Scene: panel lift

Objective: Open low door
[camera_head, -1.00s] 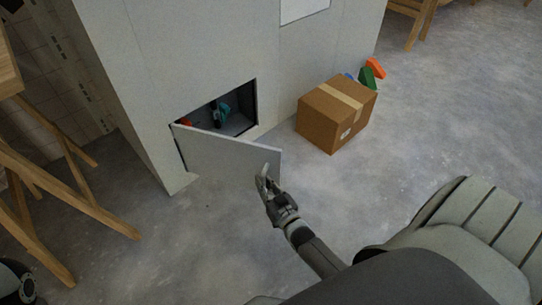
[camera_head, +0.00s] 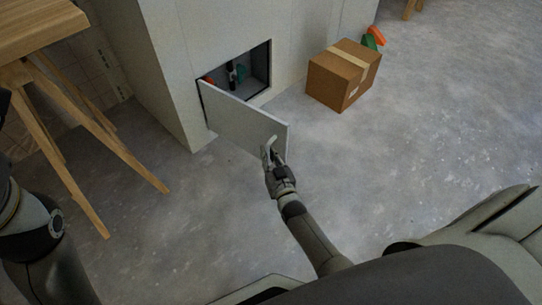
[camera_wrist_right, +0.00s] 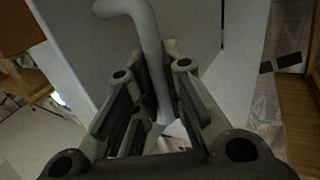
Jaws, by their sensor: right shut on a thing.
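The low door (camera_head: 240,118) is a light grey panel hinged at its left side, swung well out from the wall. Behind it the dark compartment (camera_head: 258,72) shows, with a teal and black tool and something orange inside. My right gripper (camera_head: 269,155) is at the door's free end, shut on the curved door handle (camera_head: 271,143). In the right wrist view the grey handle (camera_wrist_right: 147,40) runs down between the fingers (camera_wrist_right: 155,95), with the pale door (camera_wrist_right: 95,55) behind it. My left arm shows at the left edge of the head view, but its gripper is out of view.
A cardboard box (camera_head: 343,76) stands on the floor right of the opening, with green and orange items (camera_head: 373,38) behind it. A wooden trestle table (camera_head: 75,110) stands at the left. The concrete floor (camera_head: 420,120) at the right is clear.

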